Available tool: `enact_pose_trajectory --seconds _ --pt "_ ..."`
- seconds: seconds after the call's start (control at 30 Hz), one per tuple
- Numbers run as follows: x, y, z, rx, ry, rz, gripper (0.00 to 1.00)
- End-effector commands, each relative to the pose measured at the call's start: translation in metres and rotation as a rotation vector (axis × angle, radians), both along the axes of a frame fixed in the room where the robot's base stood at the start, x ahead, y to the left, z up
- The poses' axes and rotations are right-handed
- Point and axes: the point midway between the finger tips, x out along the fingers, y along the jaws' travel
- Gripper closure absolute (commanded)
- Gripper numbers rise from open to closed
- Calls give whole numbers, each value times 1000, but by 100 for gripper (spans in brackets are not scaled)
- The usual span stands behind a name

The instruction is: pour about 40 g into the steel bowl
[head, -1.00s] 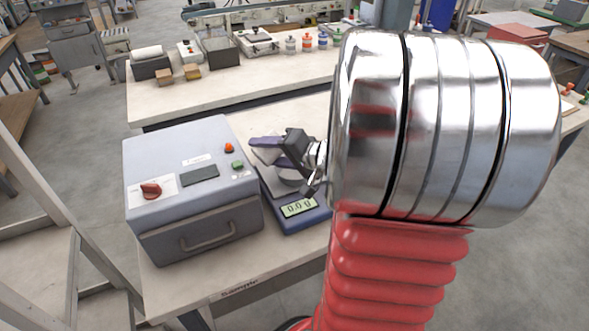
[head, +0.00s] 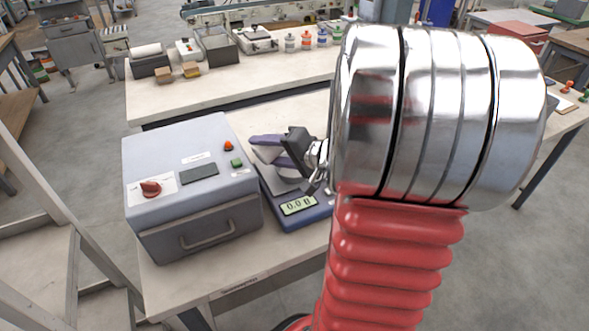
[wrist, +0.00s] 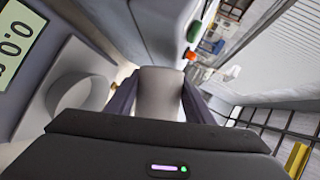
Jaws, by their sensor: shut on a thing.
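My gripper (head: 268,150) is shut on a light grey, cup-like vessel (wrist: 160,92), held between its two purple-grey fingers. The vessel's contents are not visible. In the head view the gripper is above the blue scale (head: 309,215), by the grey machine's right side. The round steel bowl (wrist: 82,94) sits on the scale, left of the held vessel in the wrist view. In the head view the bowl is mostly hidden under the gripper. The scale's display (head: 298,205) reads 0.0. No falling pellets are visible.
The grey machine (head: 188,185) with a red knob, red and green buttons and a drawer handle stands close left of the scale. My arm hides the bench's right part. A second bench (head: 225,88) behind holds boxes and small bottles.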

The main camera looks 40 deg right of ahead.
Motion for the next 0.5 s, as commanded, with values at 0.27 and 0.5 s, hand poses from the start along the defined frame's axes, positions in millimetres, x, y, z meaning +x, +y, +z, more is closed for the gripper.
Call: enact_pose_trajectory --seconds 0.27,0.5 --pt "0 0 -1 22 -2 1 77" --pt "0 -2 -4 41 -2 0 77"
